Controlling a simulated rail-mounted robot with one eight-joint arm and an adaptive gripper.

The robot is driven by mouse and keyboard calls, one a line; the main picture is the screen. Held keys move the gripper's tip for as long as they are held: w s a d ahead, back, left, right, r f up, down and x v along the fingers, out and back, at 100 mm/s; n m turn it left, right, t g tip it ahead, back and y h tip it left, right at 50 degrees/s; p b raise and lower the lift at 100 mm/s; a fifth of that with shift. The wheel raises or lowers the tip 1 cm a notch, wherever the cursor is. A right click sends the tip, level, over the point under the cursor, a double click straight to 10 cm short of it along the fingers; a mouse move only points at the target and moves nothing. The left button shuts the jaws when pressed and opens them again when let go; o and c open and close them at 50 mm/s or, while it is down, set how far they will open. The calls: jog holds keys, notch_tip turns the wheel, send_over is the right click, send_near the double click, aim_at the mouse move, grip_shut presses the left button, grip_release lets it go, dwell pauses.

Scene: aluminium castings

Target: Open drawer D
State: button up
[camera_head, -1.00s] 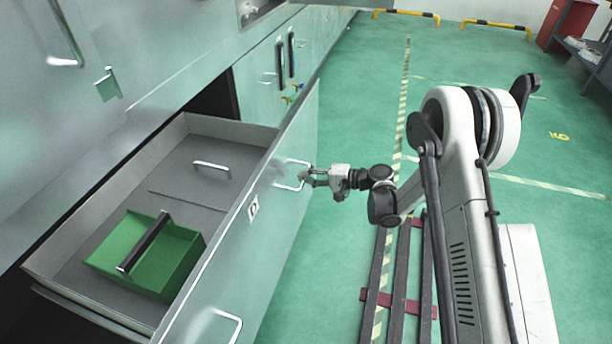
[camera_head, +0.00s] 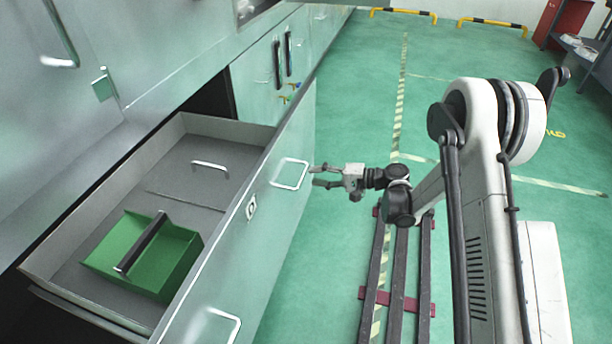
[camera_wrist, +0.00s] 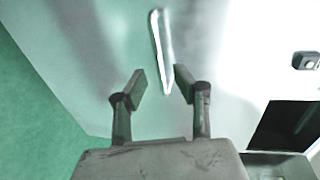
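Drawer D (camera_head: 262,232) stands pulled far out of the cabinet, its front facing right and marked with a D label (camera_head: 251,207). Its far bar handle (camera_head: 290,174) is light metal; a second handle (camera_head: 222,326) is at the near end of the front. My gripper (camera_head: 318,176) is just right of the far handle, open and empty, with a gap between fingertips and handle. In the wrist view the fingers (camera_wrist: 158,84) are spread apart and the handle (camera_wrist: 161,50) lies ahead of them, between their lines.
Inside the drawer are a green open box (camera_head: 150,262) with a dark handle and a grey lid-like panel (camera_head: 195,180) with a handle. Green floor to the right is clear around dark rails (camera_head: 400,265). Yellow-black barriers (camera_head: 403,14) stand at the back.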

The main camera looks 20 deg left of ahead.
jog(key=v, duration=0.7)
dwell(0.3)
jog(key=s+d+r+t+h, duration=0.1)
jog(key=s+d+r+h, duration=0.2)
jog(key=r, duration=0.4)
jog(key=s+d+r+t+h, duration=0.1)
jog(key=s+d+r+h, duration=0.1)
jog(key=d+r, duration=0.3)
jog(key=s+d+r+t+h, duration=0.2)
jog(key=s+d+r, duration=0.1)
jog(key=r, duration=0.5)
jog(key=s+d+r+t+h, duration=0.2)
jog(key=s+d+h, duration=0.2)
jog(key=s+d, duration=0.65)
jog(key=s+d+r+t+h, duration=0.15)
jog(key=s+d+h, duration=0.5)
jog(key=s, duration=0.75)
notch_tip(320, 180, up, 19)
jog(key=d+y+p, duration=0.1)
jog(key=y+p, duration=0.1)
jog(key=p, duration=1.6)
jog(key=shift+w, duration=0.25)
